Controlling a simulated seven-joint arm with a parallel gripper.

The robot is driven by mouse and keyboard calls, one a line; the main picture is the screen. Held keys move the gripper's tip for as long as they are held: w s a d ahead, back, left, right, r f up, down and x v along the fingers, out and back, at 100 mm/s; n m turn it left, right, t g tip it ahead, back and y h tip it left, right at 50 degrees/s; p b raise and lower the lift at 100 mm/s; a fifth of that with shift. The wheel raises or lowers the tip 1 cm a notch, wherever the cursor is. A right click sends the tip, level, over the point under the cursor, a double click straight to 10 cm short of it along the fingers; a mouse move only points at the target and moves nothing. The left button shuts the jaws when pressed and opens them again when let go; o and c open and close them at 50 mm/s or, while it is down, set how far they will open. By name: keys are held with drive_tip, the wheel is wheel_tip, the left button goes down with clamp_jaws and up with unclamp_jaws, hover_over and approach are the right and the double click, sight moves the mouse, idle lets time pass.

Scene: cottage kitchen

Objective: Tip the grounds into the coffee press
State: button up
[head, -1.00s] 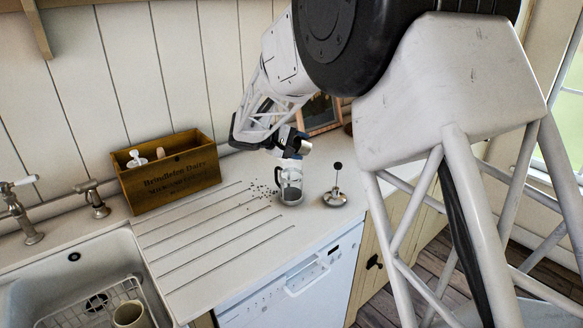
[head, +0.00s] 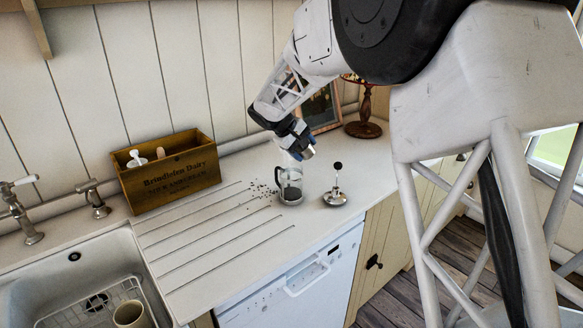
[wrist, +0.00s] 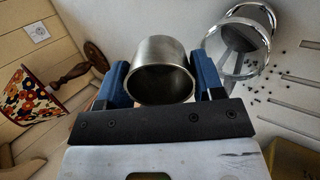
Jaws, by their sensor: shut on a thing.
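My gripper (head: 300,143) is shut on a small metal cup (wrist: 161,68), held between its blue fingers above the counter. In the wrist view the cup's mouth faces the camera and its inside looks grey, with no grounds visible. The glass coffee press (head: 290,185) stands upright and open on the counter, just below and left of my gripper; it also shows at upper right in the wrist view (wrist: 240,42), apart from the cup. Something dark shows low in the press. Dark grounds (head: 262,190) lie scattered on the counter left of the press.
The plunger lid (head: 335,197) stands on the counter right of the press. A wooden crate (head: 168,180) is at the back left, beside the sink (head: 75,265) with a mug in it. A lamp (head: 364,128) and picture frame (head: 321,107) stand behind. The ridged drainboard is mostly clear.

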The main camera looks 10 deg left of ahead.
sight(312, 148)
drive_tip(key=shift+w+d+f+g+y, duration=0.25)
drive_tip(key=shift+w+d+g+y, duration=0.15)
drive_tip(key=shift+d+y, duration=0.35)
drive_tip(key=shift+w+d+f+g+y, duration=0.2)
drive_tip(key=shift+w+d+g+y, duration=0.2)
drive_tip(key=shift+d+y, duration=0.3)
drive_tip(key=shift+w+d+f+g+y, duration=0.3)
drive_tip(key=shift+d+f+y, duration=0.15)
drive_tip(key=shift+f+y, duration=0.2)
drive_tip(key=shift+w+d+f+g+y, duration=0.25)
drive_tip(key=shift+d+f+y, duration=0.2)
drive_tip(key=shift+f+y, duration=0.25)
drive_tip(key=shift+w+d+f+g+y, duration=0.2)
drive_tip(key=shift+d+f+g+y, duration=0.25)
drive_tip(key=shift+f, duration=0.3)
drive_tip(key=shift+s+r, duration=0.1)
drive_tip(key=shift+s, duration=0.05)
